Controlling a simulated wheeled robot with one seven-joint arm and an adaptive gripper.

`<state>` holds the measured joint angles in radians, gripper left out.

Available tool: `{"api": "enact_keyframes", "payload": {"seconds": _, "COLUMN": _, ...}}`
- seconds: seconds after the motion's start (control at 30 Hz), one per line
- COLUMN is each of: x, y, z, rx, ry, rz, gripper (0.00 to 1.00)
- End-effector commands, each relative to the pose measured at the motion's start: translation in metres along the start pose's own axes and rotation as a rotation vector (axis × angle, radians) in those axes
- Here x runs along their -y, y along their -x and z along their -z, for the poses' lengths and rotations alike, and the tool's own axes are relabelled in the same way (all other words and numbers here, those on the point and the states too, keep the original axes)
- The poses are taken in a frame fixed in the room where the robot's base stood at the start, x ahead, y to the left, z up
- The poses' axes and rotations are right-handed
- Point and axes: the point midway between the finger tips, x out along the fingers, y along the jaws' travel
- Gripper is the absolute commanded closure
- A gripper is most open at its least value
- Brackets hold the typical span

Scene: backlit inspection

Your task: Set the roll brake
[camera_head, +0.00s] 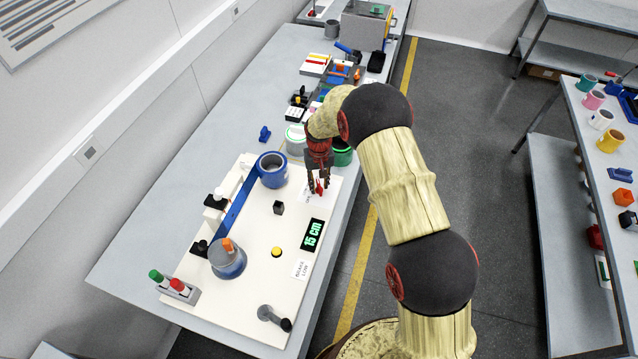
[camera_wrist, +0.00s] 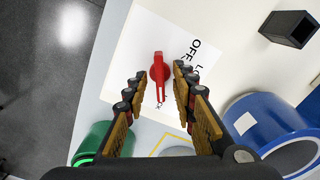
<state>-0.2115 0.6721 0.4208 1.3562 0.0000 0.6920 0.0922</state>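The red brake knob (camera_wrist: 157,68) sits on the white board beside a label (camera_wrist: 197,50) reading "OFF" and, partly cut off, what looks like "LOW". Its narrow end points down in the wrist view, between my fingers. My gripper (camera_wrist: 160,80) is open, with one finger on each side of the knob and gaps showing. In the head view my gripper (camera_head: 319,186) points down at the far right of the board, largely hiding the knob. A card (camera_head: 301,270) near the board's front right seems to read "BRAKE LOW". A display (camera_head: 312,234) reads "15 cm".
A blue roll (camera_head: 272,168) stands close left of my gripper, with a blue strip (camera_head: 237,200) running to a grey-blue roll (camera_head: 228,262). A black square post (camera_head: 278,207) and a yellow button (camera_head: 277,252) stand on the board. A green container (camera_head: 342,156) is just beyond.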

Motion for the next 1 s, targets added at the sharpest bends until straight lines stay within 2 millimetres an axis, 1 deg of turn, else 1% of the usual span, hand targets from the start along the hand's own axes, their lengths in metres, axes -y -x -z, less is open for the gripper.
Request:
{"api": "enact_keyframes", "payload": {"seconds": 0.07, "x": 0.0, "y": 0.003, "z": 0.0, "rx": 0.0, "ry": 0.0, "rz": 0.0, "gripper": 0.73}}
{"api": "enact_keyframes", "payload": {"seconds": 0.17, "x": 0.0, "y": 0.012, "z": 0.001, "rx": -0.001, "ry": 0.0, "rz": 0.0, "gripper": 0.73}}
{"api": "enact_keyframes", "payload": {"seconds": 0.27, "x": 0.0, "y": 0.029, "z": 0.001, "rx": -0.003, "ry": 0.0, "rz": 0.0, "gripper": 0.73}}
{"api": "enact_keyframes", "payload": {"seconds": 0.5, "x": 0.0, "y": 0.078, "z": 0.001, "rx": -0.003, "ry": 0.0, "rz": 0.0, "gripper": 0.73}}
{"api": "enact_keyframes", "payload": {"seconds": 0.63, "x": 0.0, "y": 0.099, "z": 0.001, "rx": -0.002, "ry": 0.0, "rz": 0.0, "gripper": 0.73}}
{"api": "enact_keyframes", "payload": {"seconds": 0.8, "x": 0.0, "y": 0.115, "z": 0.001, "rx": 0.0, "ry": 0.0, "rz": 0.0, "gripper": 0.73}}
{"api": "enact_keyframes", "payload": {"seconds": 1.0, "x": 0.0, "y": 0.12, "z": 0.0, "rx": 0.0, "ry": 0.0, "rz": 0.0, "gripper": 0.73}}
